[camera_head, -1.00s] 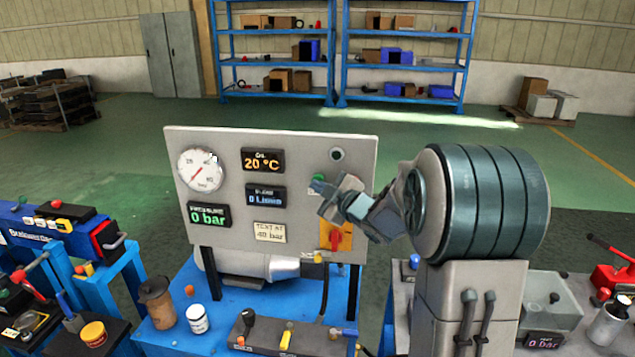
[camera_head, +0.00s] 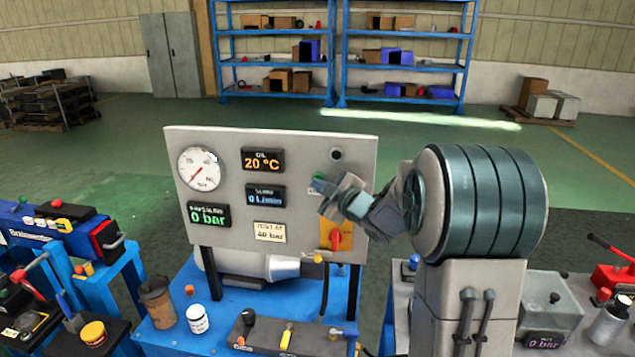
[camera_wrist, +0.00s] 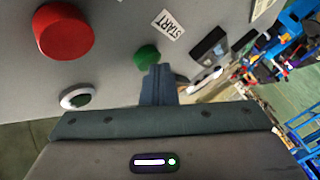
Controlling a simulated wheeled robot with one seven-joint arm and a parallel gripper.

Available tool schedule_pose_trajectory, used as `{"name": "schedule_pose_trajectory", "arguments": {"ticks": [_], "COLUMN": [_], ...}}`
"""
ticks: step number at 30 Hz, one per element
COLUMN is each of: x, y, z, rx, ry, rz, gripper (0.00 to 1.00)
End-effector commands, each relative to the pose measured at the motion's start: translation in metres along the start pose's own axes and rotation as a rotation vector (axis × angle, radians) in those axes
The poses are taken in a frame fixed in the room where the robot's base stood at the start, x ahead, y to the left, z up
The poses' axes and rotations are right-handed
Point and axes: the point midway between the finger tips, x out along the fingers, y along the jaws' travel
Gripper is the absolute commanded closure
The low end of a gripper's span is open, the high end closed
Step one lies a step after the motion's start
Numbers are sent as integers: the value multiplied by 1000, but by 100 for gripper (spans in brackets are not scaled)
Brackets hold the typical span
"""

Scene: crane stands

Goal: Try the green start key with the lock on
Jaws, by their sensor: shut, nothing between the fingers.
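The green start key (camera_head: 317,183) is a small round button on the upright grey panel (camera_head: 230,145). In the wrist view the green start key (camera_wrist: 147,55) sits beside a white START label (camera_wrist: 167,22). My gripper (camera_head: 325,193) is shut and empty, its fingertips right at the key. In the wrist view my gripper (camera_wrist: 158,70) overlaps the key's lower edge; I cannot tell whether they touch. Lower on the panel is a red rotary handle (camera_head: 336,239) on an orange-yellow plate (camera_head: 326,228). No lock can be made out clearly on it.
A large red button (camera_wrist: 64,30) and a ringed round fitting (camera_wrist: 76,97) are close by in the wrist view. The panel's pressure display (camera_head: 209,215) reads 0 bar.

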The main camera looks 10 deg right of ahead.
Motion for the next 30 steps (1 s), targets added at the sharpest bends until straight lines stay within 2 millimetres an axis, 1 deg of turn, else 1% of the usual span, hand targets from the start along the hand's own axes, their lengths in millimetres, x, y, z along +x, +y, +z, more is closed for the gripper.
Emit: {"name": "schedule_pose_trajectory", "arguments": {"ticks": [9,20,30], "x": [-11,-13,-36], "y": [-9,-10,-27], "z": [-7,-9,-25], "rx": [0,0,-1], "ry": [-1,0,0], "rz": [1,0,1], "gripper": [100,100,100]}}
